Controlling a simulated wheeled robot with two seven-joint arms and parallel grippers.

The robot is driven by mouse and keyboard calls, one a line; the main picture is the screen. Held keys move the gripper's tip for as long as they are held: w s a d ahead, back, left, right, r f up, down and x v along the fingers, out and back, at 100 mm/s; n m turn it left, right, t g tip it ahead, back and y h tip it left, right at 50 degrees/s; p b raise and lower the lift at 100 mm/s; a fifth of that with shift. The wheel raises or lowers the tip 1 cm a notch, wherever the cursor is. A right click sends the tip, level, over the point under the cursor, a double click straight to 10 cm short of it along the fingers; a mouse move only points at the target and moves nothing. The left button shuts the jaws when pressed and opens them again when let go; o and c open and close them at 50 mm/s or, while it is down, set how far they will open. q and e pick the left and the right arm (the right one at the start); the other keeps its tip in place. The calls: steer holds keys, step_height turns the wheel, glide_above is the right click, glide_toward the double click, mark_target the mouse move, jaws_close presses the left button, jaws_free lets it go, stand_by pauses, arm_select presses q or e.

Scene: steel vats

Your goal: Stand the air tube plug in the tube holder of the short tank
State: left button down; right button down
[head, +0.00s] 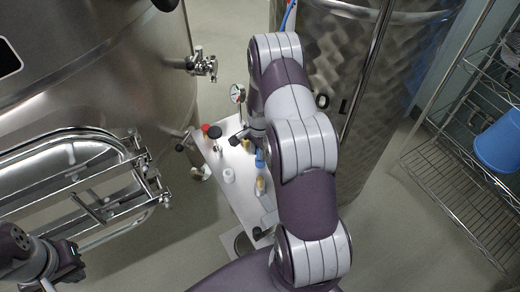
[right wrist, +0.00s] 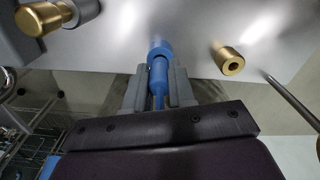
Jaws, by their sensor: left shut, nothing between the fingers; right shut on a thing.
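My right gripper (right wrist: 159,70) is shut on a blue plug (right wrist: 158,84) in the right wrist view, one grey finger on each side. The plug's wider blue end points at a grey metal surface; I cannot tell whether it touches it. In the head view a blue piece (head: 260,158) shows beside my right arm, above a metal plate with small parts. My left gripper (head: 77,268) is shut and empty at the lower left. A steel tank with a swirled finish (head: 335,55) stands behind my right arm. I cannot pick out the tube holder.
A large steel vat (head: 100,60) with an oval hatch (head: 70,170) stands at the left. The metal plate (head: 215,155) carries several fittings, one red-topped (head: 214,131). A brass fitting (right wrist: 229,60) lies right of the plug. A wire rack with a blue bucket (head: 498,148) stands right.

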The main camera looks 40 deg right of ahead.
steer(key=shift+f, duration=0.4)
steer(key=c, duration=0.9)
jaws_free()
steer(key=shift+o, duration=0.2)
steer(key=shift+r, duration=0.15)
step_height(320, 180, up, 13)
steer(key=b, duration=0.1)
steer(key=shift+f, duration=0.2)
